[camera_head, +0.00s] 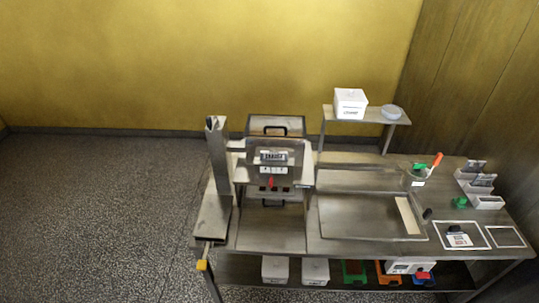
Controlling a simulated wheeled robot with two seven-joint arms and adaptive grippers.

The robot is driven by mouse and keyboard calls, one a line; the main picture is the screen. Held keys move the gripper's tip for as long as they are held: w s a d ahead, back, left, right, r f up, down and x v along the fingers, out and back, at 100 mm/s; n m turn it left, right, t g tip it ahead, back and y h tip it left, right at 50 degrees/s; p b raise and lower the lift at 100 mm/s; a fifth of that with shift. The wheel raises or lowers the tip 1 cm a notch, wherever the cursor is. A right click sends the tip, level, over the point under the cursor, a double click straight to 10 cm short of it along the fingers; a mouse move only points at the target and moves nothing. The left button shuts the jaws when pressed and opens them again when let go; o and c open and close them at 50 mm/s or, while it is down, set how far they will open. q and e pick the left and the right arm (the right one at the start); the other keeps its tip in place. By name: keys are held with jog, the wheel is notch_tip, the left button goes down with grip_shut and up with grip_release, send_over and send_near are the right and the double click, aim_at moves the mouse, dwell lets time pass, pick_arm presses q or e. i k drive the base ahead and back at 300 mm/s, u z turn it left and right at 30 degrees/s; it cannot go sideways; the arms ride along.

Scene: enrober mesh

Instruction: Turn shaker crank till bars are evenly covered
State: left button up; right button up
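A steel machine (273,150) with a clear front panel, a label and a small red part stands on the left half of the steel table. A crank with a yellow knob (202,265) sticks out at the table's front left corner, below a tall steel chute (217,160). I cannot make out bars or their covering; small dark shapes behind the panel are too small to tell. Neither of my grippers is in view, and nothing touches the crank.
A shallow steel tray (345,220) lies at the middle right of the table. A clear container (417,178) holds an orange-handled tool. Several bins sit on the lower shelf. Open floor lies left.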

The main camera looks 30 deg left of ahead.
aim_at(211, 124)
jog(key=u, duration=1.45)
